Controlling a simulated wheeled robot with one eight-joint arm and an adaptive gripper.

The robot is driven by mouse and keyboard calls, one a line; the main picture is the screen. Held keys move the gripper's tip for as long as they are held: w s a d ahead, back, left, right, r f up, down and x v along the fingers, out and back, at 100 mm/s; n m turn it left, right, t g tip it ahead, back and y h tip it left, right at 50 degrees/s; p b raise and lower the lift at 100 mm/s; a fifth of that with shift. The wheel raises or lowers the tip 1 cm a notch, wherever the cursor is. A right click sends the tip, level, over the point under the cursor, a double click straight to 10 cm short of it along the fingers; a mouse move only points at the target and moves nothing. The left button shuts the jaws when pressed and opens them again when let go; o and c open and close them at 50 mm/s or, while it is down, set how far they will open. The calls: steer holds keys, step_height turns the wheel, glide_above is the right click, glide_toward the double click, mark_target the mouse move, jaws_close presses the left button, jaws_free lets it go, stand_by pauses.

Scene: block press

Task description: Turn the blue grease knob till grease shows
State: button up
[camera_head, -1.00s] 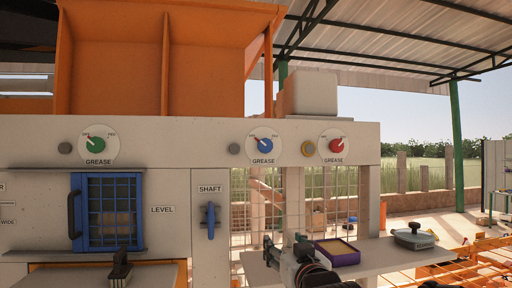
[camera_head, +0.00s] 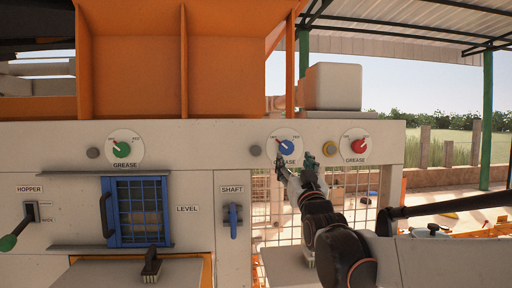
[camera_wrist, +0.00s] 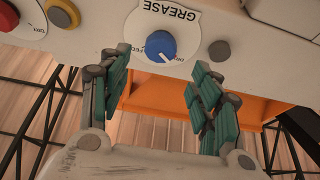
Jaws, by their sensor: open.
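The blue grease knob (camera_head: 286,147) sits on a round white dial marked GREASE on the press's pale front panel, between a green and a red knob. A pale pointer line shows on it in the wrist view (camera_wrist: 161,46). My gripper (camera_head: 294,164) is raised just below the blue knob in the head view and covers the lower part of its dial. In the wrist view my gripper's teal-padded fingers (camera_wrist: 160,65) are spread wide, with the blue knob beyond and between their tips, not gripped. A grey button (camera_head: 256,151) is left of the blue dial; I see no grease.
The green knob (camera_head: 121,149) is at left and the red knob (camera_head: 359,146) at right, with a yellow button (camera_head: 329,149) beside it. A blue shaft lever (camera_head: 233,220), a blue mesh door (camera_head: 139,212) and a green-tipped hopper lever (camera_head: 15,237) are lower down.

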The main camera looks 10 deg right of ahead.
mark_target(287, 148)
steer(key=p+x, duration=0.2)
steer(key=x, duration=0.5)
steer(key=shift+w+r, duration=0.15)
steer(key=shift+w, duration=0.1)
steer(key=c, duration=1)
